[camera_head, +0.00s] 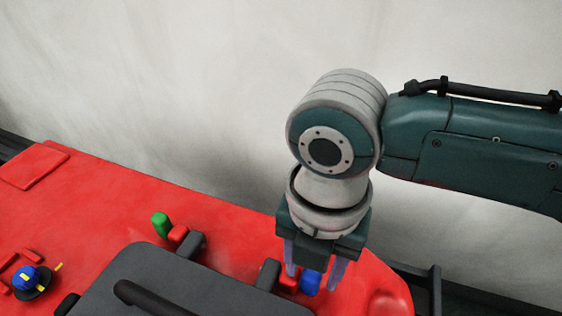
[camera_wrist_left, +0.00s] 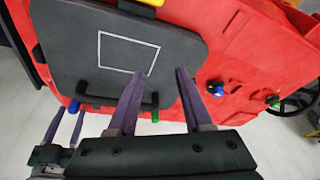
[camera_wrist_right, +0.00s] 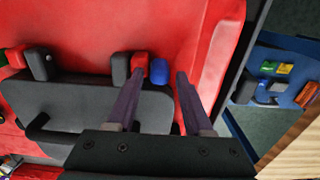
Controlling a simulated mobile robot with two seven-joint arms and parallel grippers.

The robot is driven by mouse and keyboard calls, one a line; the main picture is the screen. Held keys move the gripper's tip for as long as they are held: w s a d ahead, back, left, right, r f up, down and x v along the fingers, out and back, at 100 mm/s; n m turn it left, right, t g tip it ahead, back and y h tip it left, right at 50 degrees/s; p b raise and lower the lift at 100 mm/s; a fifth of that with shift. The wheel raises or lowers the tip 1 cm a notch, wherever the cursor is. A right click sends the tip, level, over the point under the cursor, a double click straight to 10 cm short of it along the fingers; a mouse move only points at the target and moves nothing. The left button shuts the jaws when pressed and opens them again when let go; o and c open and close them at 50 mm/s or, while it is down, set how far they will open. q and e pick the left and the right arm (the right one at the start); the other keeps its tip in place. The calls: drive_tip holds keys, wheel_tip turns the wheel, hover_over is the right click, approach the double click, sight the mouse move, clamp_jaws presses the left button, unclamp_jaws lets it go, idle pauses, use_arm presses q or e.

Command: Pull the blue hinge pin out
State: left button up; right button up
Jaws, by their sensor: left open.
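The blue hinge pin (camera_head: 311,282) sits beside a red hinge knuckle at the right end of the dark lid's hinge edge. My right gripper (camera_head: 314,272) points down over it, open, one finger on each side. The right wrist view shows the blue pin (camera_wrist_right: 159,71) between the fingertips (camera_wrist_right: 160,76), with a gap towards the right finger. The blue pin (camera_wrist_left: 74,105) also shows small in the left wrist view, near the right gripper's fingers. My left gripper (camera_wrist_left: 160,73) is open and empty over the dark lid (camera_wrist_left: 75,40); the head view does not show it.
A green pin (camera_head: 160,225) stands at the other hinge. A blue and yellow knob (camera_head: 26,277) sits on the red body (camera_head: 100,205) at the left. The lid has a black handle (camera_head: 150,298). A blue bin with small items (camera_wrist_right: 285,75) lies off to the right.

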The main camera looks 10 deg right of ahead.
clamp_jaws()
idle(1.1)
